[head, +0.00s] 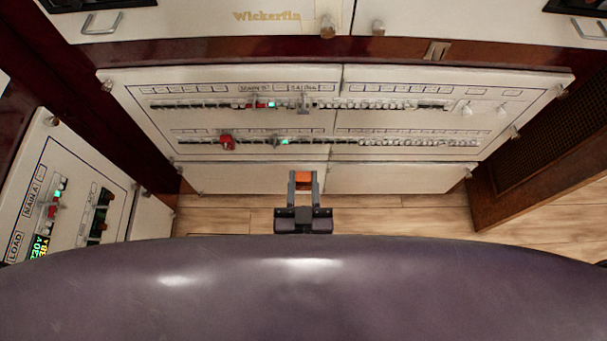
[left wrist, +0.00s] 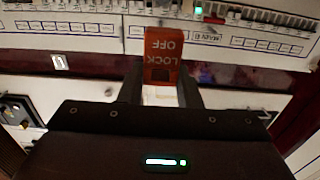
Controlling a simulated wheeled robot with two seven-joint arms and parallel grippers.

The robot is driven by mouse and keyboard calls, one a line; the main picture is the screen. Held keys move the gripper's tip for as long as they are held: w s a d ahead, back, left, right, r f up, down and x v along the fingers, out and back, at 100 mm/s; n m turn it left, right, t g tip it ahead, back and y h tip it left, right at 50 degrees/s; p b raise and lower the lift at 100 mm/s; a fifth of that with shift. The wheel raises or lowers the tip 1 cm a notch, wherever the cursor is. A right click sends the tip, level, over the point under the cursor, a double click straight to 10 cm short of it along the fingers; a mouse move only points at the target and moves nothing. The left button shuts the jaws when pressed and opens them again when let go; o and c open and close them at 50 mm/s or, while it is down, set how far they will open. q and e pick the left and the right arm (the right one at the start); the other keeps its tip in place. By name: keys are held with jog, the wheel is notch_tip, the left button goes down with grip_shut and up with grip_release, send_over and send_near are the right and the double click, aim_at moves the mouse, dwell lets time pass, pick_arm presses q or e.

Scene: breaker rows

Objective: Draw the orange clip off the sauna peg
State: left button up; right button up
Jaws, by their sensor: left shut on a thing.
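The orange clip (head: 303,177) is between the fingers of my left gripper (head: 303,186), which is shut on it. In the left wrist view the clip (left wrist: 162,55) shows "LOCK OFF" upside down, between the two dark fingers (left wrist: 162,88). In the head view clip and gripper show below both breaker rows, in front of the lower blank panels. The sauna peg (head: 305,103), a grey piece under the sauna label in the upper row, shows with no orange on it. In the left wrist view the clip covers part of the panel behind it. My right gripper is not in view.
A red piece (head: 228,142) sits on the lower breaker row. Green lights (head: 271,104) show beside breakers. A side panel (head: 75,195) with a lit load display stands at left, a dark grille cabinet (head: 540,165) at right. Wooden floor (head: 400,217) is clear below.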

aim_at(304, 183)
pick_arm(q)
jog(key=shift+s+p, duration=0.5)
jog(key=shift+s, duration=1.4)
jog(key=shift+s, duration=0.1)
